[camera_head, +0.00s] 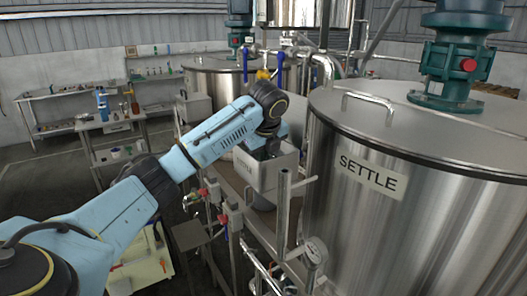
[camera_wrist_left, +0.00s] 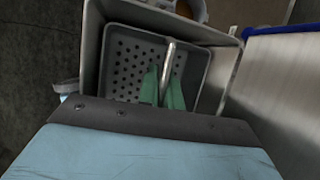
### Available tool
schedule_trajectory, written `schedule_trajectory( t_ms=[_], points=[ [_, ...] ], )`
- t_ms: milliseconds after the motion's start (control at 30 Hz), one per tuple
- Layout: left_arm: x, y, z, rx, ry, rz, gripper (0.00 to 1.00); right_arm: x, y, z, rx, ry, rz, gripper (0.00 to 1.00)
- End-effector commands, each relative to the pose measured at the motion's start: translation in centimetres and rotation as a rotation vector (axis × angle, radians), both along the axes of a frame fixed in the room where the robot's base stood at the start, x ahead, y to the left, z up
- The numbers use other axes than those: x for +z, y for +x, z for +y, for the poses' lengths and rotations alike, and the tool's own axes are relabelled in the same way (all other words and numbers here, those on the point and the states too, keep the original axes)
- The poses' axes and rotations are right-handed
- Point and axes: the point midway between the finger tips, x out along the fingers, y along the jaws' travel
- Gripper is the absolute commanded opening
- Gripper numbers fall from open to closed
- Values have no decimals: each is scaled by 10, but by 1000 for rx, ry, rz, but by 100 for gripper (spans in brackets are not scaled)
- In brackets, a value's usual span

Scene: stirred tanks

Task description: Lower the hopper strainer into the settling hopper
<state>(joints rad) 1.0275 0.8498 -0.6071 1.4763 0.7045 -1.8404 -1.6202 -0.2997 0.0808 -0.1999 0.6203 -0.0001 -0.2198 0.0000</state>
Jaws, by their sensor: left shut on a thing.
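The settling hopper (camera_head: 270,176) is a grey open-topped box with a label on its front, beside the large steel tank. It also shows in the left wrist view as an outer rim (camera_wrist_left: 220,42). The hopper strainer (camera_wrist_left: 128,62) is a dark grey tray with a perforated floor and a pale handle bar. It lies within the hopper's rim in the left wrist view; I cannot tell whether it rests on anything. My left gripper (camera_wrist_left: 164,88), with green fingers, is shut on the strainer's handle. In the head view the wrist hides the strainer. My right gripper is not in view.
A steel tank (camera_head: 400,215) labelled SETTLE stands close on the right. Another tank (camera_head: 205,82) is behind. A workbench (camera_head: 115,140) is at the back left.

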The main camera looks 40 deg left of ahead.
Motion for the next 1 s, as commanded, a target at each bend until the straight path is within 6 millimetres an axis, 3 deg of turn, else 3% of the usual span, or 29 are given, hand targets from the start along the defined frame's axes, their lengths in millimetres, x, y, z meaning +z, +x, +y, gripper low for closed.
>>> schedule_trajectory(
  t_ms=[467, 500, 667, 1000],
  points=[
    [-4, -1, 0, 1, 1, 3, 0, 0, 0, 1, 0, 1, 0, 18],
    [-4, -1, 0, 1, 1, 3, 11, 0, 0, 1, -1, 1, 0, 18],
    [-4, -1, 0, 0, 1, 3, 32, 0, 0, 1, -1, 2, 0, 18],
    [-2, -1, -1, 0, 0, 4, 32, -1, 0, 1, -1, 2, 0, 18]
  ],
)
